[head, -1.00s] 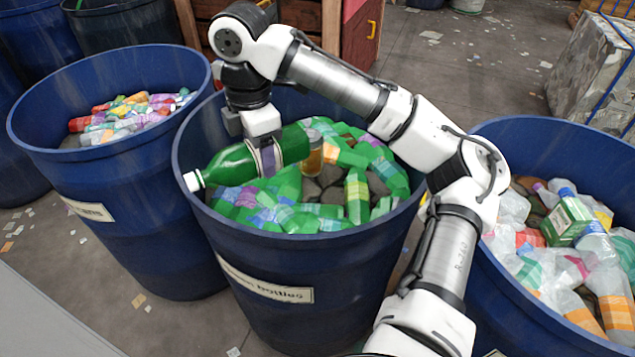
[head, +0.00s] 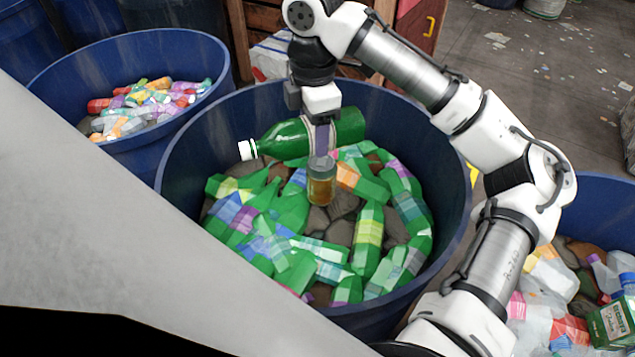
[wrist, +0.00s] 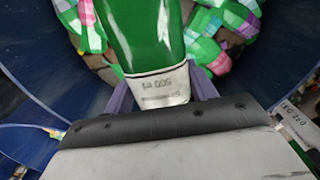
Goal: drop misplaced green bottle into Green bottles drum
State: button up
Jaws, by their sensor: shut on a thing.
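My gripper (head: 322,136) is shut on a large green bottle (head: 283,138) with a white cap, held lying roughly sideways with its cap to the left. In the wrist view the bottle (wrist: 148,35) sits between the two purple fingers, and a white band reading 500 ml shows. The bottle is over the back part of the mouth of the blue drum (head: 452,180), which holds many green bottles (head: 369,235). I cannot tell its exact height above the rim. The drum's label is not readable now.
An amber jar (head: 321,187) with a grey lid is in the drum among the green bottles. Another blue drum (head: 205,50) with mixed small bottles is at the left. A third drum (head: 605,195) with mixed waste is at the right. A grey surface (head: 80,210) covers the lower left.

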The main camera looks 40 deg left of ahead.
jog(key=shift+f+b, duration=2.6)
jog(key=shift+r, duration=0.1)
jog(key=o, duration=1)
jog(key=shift+o, duration=0.2)
notch_tip(320, 180, up, 14)
jog(key=shift+f+p, duration=0.1)
jog(key=shift+p, duration=0.6)
jog(key=shift+f, duration=0.1)
